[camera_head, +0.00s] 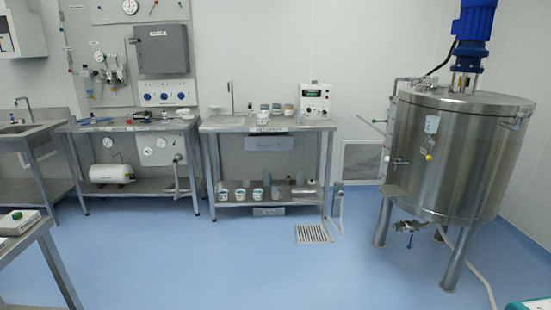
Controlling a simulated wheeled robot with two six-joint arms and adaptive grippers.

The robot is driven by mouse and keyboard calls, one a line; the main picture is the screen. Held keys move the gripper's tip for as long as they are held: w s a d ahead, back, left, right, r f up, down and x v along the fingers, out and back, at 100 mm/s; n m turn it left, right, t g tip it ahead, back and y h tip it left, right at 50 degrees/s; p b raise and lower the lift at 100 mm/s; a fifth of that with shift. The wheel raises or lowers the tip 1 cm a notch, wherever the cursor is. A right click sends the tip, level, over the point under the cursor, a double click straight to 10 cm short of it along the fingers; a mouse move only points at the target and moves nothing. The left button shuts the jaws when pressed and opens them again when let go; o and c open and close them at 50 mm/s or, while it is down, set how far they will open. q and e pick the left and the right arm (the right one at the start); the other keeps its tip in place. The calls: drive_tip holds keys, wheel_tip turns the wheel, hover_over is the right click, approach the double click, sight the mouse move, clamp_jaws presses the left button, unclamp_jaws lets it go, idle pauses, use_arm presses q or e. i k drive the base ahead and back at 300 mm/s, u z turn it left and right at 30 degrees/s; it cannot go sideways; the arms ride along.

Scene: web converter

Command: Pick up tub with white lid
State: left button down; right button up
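Several small tubs stand far off on the middle steel table. On its top are a tub at the back (264,108), a second one (276,108) beside it and a whitish one (263,118) nearer the front. On its lower shelf stand more whitish tubs, among them one at the left (240,194) and one beside it (257,194). They are too small to tell which has a white lid. Neither of my grippers is in view.
The middle table (225,124) also bears a white instrument box (314,100). A steel tank on legs (465,150) stands at the right. A steel bench (125,126) is left of the middle table. A nearer table (40,232) is at the left edge. The blue floor (230,265) between is clear.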

sight(261, 119)
drive_tip(key=z, duration=0.25)
drive_tip(key=i, duration=2.3)
drive_tip(key=u, duration=0.5)
drive_tip(key=i, duration=2.35)
drive_tip(key=u, duration=0.85)
